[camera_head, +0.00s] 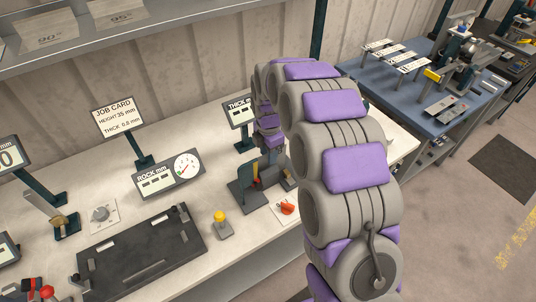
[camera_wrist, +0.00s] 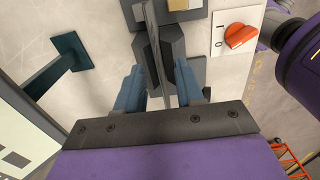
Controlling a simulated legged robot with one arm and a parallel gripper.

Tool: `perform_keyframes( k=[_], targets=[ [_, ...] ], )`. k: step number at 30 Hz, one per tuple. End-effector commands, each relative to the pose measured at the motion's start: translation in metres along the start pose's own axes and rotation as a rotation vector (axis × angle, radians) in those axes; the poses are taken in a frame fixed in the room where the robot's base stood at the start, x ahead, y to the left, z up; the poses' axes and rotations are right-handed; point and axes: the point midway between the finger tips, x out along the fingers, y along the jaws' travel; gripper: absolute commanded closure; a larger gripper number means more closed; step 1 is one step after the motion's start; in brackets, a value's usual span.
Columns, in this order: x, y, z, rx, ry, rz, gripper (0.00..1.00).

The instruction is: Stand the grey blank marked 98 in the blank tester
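In the wrist view a thin grey blank (camera_wrist: 160,60) shows nearly edge-on between the fingers of my gripper (camera_wrist: 158,85). The fingers look closed on it; no number on it can be read from here. The dark grey blank tester (camera_head: 247,194) stands on the bench in the head view, with a red and yellow part on it. It also shows beyond the fingers in the wrist view (camera_wrist: 190,14). My gripper is above the tester, mostly hidden by my arm in the head view. I cannot tell whether the blank touches the tester.
A red knob (camera_head: 287,208) sits right of the tester. A yellow button (camera_head: 221,218) and a black plate (camera_head: 145,250) lie to its left. The thickness display (camera_head: 240,110), dial gauge box (camera_head: 170,175) and job card (camera_head: 117,117) stand behind. A blue table (camera_head: 440,100) is at right.

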Motion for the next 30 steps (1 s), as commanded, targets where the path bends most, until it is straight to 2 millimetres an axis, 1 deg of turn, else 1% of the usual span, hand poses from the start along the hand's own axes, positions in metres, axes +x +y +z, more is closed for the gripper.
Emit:
perform_keyframes(
  k=[1, 12, 15, 18, 21, 24, 30],
  targets=[
    [-0.011, 0.001, 0.0, 0.0, -0.001, 0.006, 0.63],
    [-0.093, 0.003, 0.0, 0.0, -0.002, 0.005, 0.63],
    [-0.115, 0.003, 0.0, 0.0, -0.002, 0.005, 0.63],
    [-0.131, 0.002, 0.0, 0.0, -0.001, 0.002, 0.63],
    [-0.145, 0.003, 0.0, 0.0, -0.001, 0.002, 0.63],
    [-0.153, 0.003, 0.0, 0.0, -0.001, 0.003, 0.63],
    [-0.157, 0.002, 0.0, 0.0, 0.0, -0.002, 0.63]
  ],
)
